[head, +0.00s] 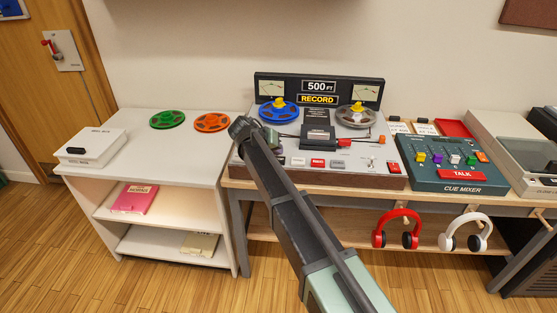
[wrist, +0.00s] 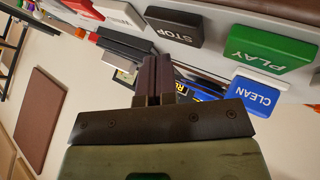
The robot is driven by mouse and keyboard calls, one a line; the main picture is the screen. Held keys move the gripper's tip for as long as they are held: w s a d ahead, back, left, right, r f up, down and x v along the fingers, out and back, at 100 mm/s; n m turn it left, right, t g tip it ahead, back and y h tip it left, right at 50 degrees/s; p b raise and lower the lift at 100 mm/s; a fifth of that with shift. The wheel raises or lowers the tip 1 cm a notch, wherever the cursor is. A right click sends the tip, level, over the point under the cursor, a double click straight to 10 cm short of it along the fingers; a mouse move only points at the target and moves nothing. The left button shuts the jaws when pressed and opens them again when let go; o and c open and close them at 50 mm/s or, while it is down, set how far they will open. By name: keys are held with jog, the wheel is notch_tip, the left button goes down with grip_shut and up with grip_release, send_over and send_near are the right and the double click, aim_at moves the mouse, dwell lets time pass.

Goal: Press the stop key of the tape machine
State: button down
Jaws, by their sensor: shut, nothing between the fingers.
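The tape machine (head: 372,168) sits on the bench in the head view, with two reels, a lit RECORD sign and a row of keys along its front. The black stop key (wrist: 174,27) shows in the wrist view, with STOP printed in white. My arm crosses the left part of the machine in the head view and I cannot make out the stop key there. My gripper (wrist: 153,66) is shut and empty, its fingertips below the stop key in the wrist picture. A gap shows between them in the picture; I cannot judge its depth.
The green PLAY key (wrist: 268,48) is beside the stop key, with a blue CLEAN key (wrist: 254,96) near it. A white key (wrist: 120,16) and a red key (wrist: 84,8) lie on the other side. The cue mixer (head: 440,165) stands right of the machine.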

jog(key=shift+f, duration=0.1)
dwell(0.3)
jog(key=shift+f+b, duration=0.3)
jog(key=shift+b, duration=0.1)
jog(key=shift+f+b, duration=0.5)
jog(key=shift+b, duration=0.05)
dwell(0.4)
jog(key=shift+r, duration=0.15)
jog(key=shift+r+p, duration=0.8)
jog(key=shift+p, duration=0.2)
notch_tip(320, 180, up, 5)
jog(key=p, duration=0.5)
jog(key=shift+r, duration=0.1)
jog(key=shift+f, duration=0.2)
dwell(0.6)
